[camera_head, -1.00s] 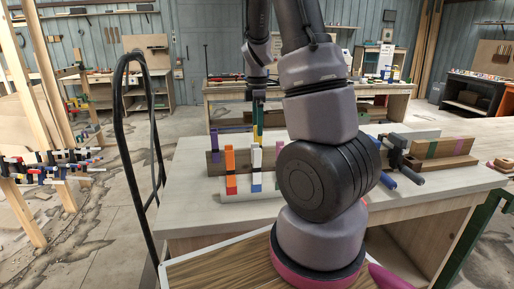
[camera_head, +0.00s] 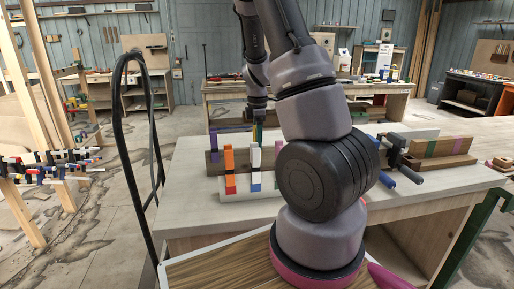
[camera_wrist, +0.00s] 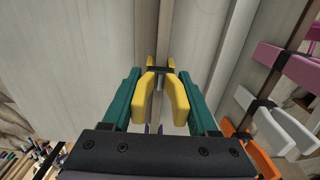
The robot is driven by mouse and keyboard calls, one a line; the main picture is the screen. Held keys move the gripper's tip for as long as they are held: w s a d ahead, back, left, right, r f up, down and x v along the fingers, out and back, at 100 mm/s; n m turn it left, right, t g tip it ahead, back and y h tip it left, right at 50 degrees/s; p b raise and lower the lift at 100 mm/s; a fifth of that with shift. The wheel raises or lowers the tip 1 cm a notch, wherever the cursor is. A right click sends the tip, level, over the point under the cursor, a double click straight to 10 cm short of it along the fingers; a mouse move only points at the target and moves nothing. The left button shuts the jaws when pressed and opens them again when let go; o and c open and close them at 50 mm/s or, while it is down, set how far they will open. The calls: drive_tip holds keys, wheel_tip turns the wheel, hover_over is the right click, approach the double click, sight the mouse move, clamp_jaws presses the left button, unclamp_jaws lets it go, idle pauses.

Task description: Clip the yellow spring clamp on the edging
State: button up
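The yellow spring clamp (camera_wrist: 176,99) is between the teal fingers of my gripper (camera_wrist: 160,100) in the wrist view, one finger against each handle. Its jaws point away from the wrist, at a narrow strip that looks like the edging (camera_wrist: 146,28). I cannot tell whether the jaws touch or straddle it. In the head view my gripper (camera_head: 258,132) points down behind the brown board (camera_head: 213,164) on the bench. The clamp cannot be made out there, and my arm hides part of the board.
White and pink clamps are close on the right in the wrist view. Blue-handled bar clamps (camera_head: 387,180) lie right of my arm. A black hoop rail (camera_head: 124,120) stands left.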

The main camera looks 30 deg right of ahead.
clamp_jaws()
drive_tip(key=shift+r, duration=0.1)
